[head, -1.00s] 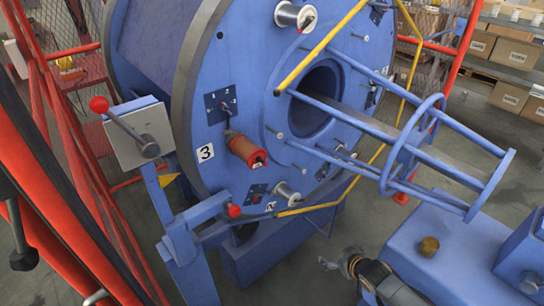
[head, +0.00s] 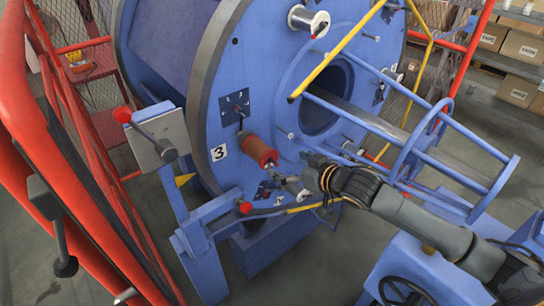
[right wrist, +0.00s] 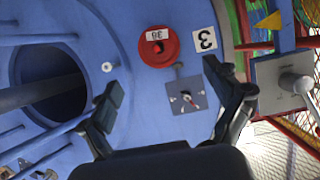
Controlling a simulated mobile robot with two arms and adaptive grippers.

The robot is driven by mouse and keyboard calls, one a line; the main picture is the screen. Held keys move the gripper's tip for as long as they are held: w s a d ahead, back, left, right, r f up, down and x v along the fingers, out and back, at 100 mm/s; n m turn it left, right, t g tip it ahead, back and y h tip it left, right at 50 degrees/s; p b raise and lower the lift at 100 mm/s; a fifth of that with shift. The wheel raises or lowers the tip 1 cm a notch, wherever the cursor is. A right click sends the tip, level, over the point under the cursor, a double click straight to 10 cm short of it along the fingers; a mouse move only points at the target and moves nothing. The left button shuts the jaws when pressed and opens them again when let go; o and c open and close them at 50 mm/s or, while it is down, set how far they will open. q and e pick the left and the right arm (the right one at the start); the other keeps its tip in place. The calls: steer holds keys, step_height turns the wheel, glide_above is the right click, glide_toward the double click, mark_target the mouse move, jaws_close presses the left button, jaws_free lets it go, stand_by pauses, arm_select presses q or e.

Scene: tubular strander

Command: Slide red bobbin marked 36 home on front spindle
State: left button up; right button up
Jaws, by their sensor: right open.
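The red bobbin (head: 257,151) sits on a spindle on the blue disc's face, near the label 3 (head: 219,153). My left gripper is not in view.
A silver spool (head: 308,20) sits at the disc's top. The blue tubular cage (head: 440,150) and yellow bar (head: 335,50) stand out to the right. A lever box (head: 158,135) and red fence (head: 70,140) are at the left.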

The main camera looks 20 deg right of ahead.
mark_target(268, 157)
steer(key=p+x, duration=0.1)
steer(key=x, duration=0.9)
steer(key=shift+w+a+f, duration=0.1)
steer(key=shift+w, duration=0.25)
steer(key=shift+c, duration=0.2)
jaws_close()
steer(key=shift+w, duration=0.1)
steer(key=shift+w+a, duration=0.3)
steer(key=shift+w, duration=0.45)
jaws_free()
steer(key=shift+w, duration=0.1)
